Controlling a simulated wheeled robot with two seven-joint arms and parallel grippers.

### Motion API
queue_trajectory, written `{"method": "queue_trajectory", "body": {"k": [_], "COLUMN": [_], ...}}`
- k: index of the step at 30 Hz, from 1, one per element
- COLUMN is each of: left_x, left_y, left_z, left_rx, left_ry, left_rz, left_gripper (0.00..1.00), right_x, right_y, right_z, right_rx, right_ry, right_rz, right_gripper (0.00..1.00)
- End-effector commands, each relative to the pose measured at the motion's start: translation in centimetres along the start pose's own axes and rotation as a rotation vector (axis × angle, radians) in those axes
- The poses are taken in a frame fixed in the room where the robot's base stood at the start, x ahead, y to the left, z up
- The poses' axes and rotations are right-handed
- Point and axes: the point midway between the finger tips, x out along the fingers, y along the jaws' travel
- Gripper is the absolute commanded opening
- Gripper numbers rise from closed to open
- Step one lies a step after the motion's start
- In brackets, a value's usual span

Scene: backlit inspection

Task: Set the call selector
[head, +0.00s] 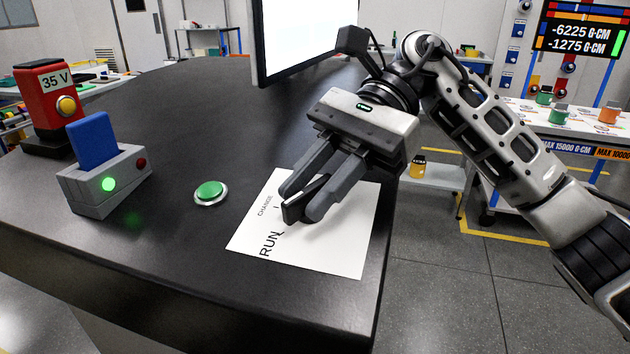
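A white card (345,254) lies on the dark table, with the words CHANGE and RUN printed along its left side and a short mark by each. The black bar-shaped handle of the call selector (293,213) stands over the card, its near end pointing toward the RUN side. My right gripper (302,203) reaches down from the upper right, with its two grey fingers on either side of this handle. Whether both fingers press on it cannot be told. The gripper hides the rest of the selector. My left gripper is not in view.
A green push button (210,192) sits left of the card. Farther left stand a grey box (103,184) with a blue card in it and a lit green lamp, and a red 35 V unit (50,95). A monitor (300,35) stands behind. The table's right edge is close to the card.

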Motion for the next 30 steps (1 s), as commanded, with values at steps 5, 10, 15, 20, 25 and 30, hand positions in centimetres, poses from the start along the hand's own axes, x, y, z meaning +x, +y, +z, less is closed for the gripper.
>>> {"method": "queue_trajectory", "body": {"k": [5,10,15,20,25,30], "left_x": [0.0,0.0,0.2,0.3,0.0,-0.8], "left_y": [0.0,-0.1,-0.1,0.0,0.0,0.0], "left_z": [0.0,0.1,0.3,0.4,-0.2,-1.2], "left_rx": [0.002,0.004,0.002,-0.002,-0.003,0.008], "left_ry": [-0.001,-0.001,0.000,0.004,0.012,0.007], "left_rz": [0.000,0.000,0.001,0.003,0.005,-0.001], "left_gripper": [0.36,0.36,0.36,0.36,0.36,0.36], "right_x": [0.0,-0.2,-2.2,-5.9,-10.1,-13.0], "right_y": [0.0,0.0,-0.1,-0.1,-0.1,0.0], "right_z": [0.0,0.0,0.0,0.0,0.2,0.4], "right_rx": [0.001,0.002,0.003,0.002,0.003,0.007], "right_ry": [0.000,-0.001,-0.001,-0.001,-0.001,0.004], "right_rz": [-0.001,-0.002,-0.005,-0.007,-0.006,-0.002], "right_gripper": [0.32,0.32,0.32,0.32,0.32,0.32]}}
